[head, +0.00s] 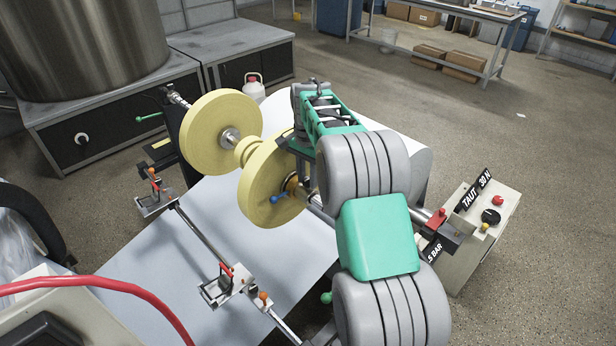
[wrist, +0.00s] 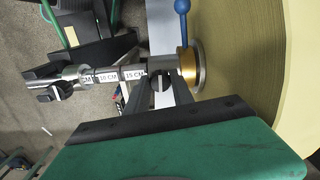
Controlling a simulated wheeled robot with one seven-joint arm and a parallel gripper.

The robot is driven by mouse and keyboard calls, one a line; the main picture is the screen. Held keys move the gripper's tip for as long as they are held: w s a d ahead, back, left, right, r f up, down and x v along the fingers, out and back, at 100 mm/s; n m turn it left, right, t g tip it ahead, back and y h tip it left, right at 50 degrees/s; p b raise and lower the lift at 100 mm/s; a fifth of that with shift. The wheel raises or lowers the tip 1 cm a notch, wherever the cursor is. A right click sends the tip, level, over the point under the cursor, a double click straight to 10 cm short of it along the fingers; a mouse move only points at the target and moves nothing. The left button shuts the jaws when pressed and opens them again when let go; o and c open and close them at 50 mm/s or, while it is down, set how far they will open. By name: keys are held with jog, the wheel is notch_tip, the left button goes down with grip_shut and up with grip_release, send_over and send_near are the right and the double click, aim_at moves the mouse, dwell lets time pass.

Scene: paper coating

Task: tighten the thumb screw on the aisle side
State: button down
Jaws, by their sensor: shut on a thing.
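My gripper (wrist: 161,78) is shut on a small grey, round piece, which I take to be the thumb screw (wrist: 160,84); the fingers hide part of it. It sits just below the labelled metal shaft (wrist: 132,73), beside a brass collar (wrist: 187,64). A blue lever (wrist: 182,8) stands out from that collar and also shows in the head view (head: 279,199). The collar is against the face of a yellow roll (wrist: 245,60). In the head view my arm's end reaches down near the front yellow roll (head: 268,190), and the fingertips are hidden behind my arm.
A second yellow roll (head: 222,132) is on the same shaft, farther left. White paper (head: 170,255) spreads below. A bar with red-handled clamps (head: 226,271) runs in front. A control box (head: 488,225) with a red button stands at right.

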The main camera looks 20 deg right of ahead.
aim_at(308, 180)
jog(key=shift+w+r+m, duration=0.1)
jog(key=shift+m, duration=0.3)
jog(key=c, duration=1.1)
grip_release()
notch_tip(308, 180, up, 7)
jog(key=shift+r+b, duration=0.2)
jog(key=shift+b, duration=0.5)
jog(key=shift+r, duration=0.15)
